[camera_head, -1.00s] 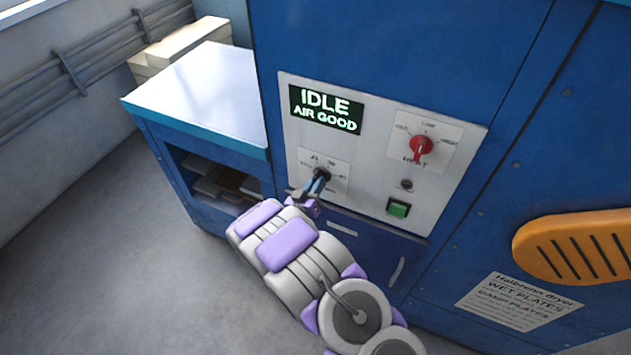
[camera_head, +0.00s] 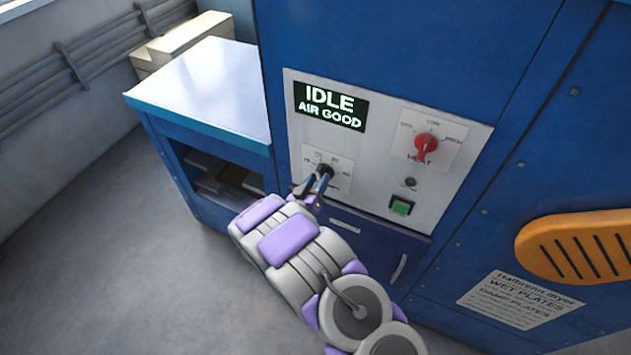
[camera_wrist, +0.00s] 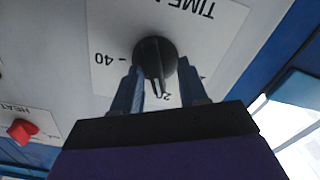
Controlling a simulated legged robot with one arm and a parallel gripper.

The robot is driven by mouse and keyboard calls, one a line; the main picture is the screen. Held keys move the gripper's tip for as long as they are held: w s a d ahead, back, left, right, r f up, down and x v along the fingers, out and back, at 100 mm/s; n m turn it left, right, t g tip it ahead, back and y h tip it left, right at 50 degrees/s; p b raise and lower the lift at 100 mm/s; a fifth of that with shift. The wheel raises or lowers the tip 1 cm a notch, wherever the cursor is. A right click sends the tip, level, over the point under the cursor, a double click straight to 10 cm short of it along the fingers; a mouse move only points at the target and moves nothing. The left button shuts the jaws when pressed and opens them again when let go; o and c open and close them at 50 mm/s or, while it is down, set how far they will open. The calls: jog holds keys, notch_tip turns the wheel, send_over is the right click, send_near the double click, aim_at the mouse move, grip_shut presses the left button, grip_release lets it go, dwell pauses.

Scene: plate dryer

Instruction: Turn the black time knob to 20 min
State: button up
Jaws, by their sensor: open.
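The black time knob (camera_wrist: 152,50) sits on a white dial plate, with "TIME" printed upside down in the wrist view. Its ridge points down in that view, close to the "20" mark, which it partly overlaps; "40" is to its left. I cannot tell whether it lines up exactly. The knob also shows in the head view (camera_head: 326,168). My gripper (camera_wrist: 160,68) is open, with one blue finger on each side of the knob's lower part. A gap shows between the fingers and the ridge. In the head view my gripper (camera_head: 314,182) covers the dial's lower left.
A red heat knob (camera_head: 427,145), a green button (camera_head: 401,207) and a small dark knob (camera_head: 410,183) are on the same panel (camera_head: 375,160). The display (camera_head: 331,106) reads "IDLE AIR GOOD". A metal-topped bench (camera_head: 205,95) stands left; an orange vented cover (camera_head: 580,245) is right.

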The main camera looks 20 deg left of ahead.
jog(key=shift+d, duration=0.1)
jog(key=shift+s, duration=0.25)
jog(key=s+a, duration=0.1)
jog(key=s, duration=1.5)
jog(key=shift+s+a, duration=0.3)
jog(key=shift+s, duration=0.1)
jog(key=shift+f, duration=0.1)
